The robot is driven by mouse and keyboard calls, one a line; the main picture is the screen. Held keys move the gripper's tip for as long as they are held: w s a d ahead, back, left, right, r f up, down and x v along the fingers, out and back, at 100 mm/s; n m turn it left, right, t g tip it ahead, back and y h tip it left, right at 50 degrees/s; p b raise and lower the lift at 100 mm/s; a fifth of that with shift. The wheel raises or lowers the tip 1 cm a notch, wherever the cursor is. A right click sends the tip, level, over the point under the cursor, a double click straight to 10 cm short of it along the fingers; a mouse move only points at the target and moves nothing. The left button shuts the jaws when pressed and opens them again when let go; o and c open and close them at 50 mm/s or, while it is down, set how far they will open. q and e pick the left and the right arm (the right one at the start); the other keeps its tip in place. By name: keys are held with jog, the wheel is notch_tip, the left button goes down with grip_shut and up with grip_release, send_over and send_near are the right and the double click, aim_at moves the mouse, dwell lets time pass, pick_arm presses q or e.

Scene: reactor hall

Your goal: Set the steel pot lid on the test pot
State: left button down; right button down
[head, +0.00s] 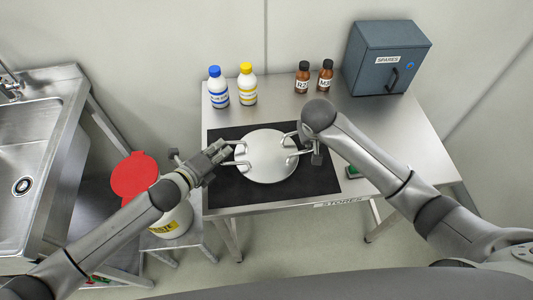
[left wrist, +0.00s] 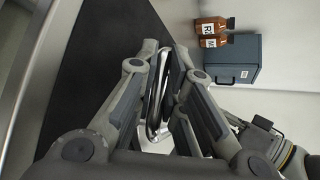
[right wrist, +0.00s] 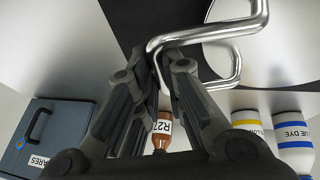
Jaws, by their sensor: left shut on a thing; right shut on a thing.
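The steel pot lid (head: 270,165) is a round pale disc with a bent-tube handle on each side, over the black mat (head: 322,178) on the steel table. My left gripper (head: 228,152) is shut on the left handle; that handle (left wrist: 153,105) shows between its fingers in the left wrist view. My right gripper (head: 305,146) is shut on the right handle, seen close in the right wrist view (right wrist: 235,62). The lid looks about level. I see no test pot; I cannot tell whether it is hidden under the lid.
A blue-capped bottle (head: 218,90), a yellow-capped bottle (head: 247,86) and two brown bottles (head: 302,79) (head: 325,77) stand at the back. A blue-grey SPARES box (head: 375,70) is back right. A red-lidded waste bin (head: 172,222) and a sink (head: 30,140) are left.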

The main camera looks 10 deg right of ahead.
pick_arm(q)
jog(key=shift+r, duration=0.15)
pick_arm(e)
jog(key=shift+w+r, duration=0.1)
jog(key=shift+r, duration=0.15)
